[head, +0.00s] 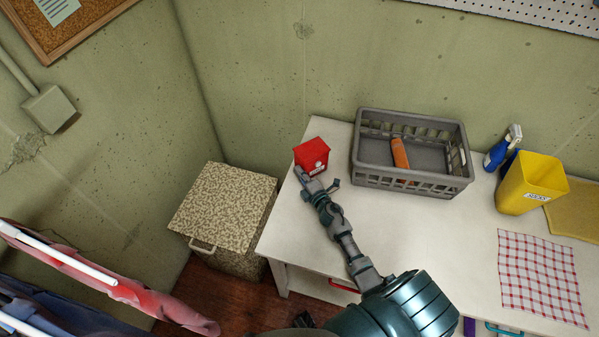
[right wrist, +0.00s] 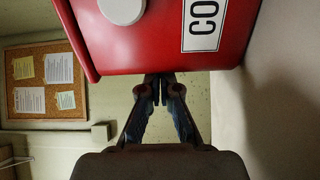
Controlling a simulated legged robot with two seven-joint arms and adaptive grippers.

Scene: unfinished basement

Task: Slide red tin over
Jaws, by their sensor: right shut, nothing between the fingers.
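The red tin (head: 312,153) stands upright at the back left of the white table, close to its left edge. It has a white label, part of which shows in the right wrist view, where the tin (right wrist: 140,45) fills the top of the picture. My right gripper (head: 302,174) is shut and empty at the near left side of the tin. In the right wrist view its closed fingertips (right wrist: 160,85) are right at the tin's edge; I cannot tell whether they touch it. My left gripper does not show.
A grey basket (head: 412,187) with an orange item (head: 399,152) stands right of the tin, with bare table (head: 420,235) in front. A patterned box (head: 222,203) stands lower, left of the table. A yellow bin (head: 533,180), spray bottle (head: 502,150) and checked cloth (head: 542,275) are at right.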

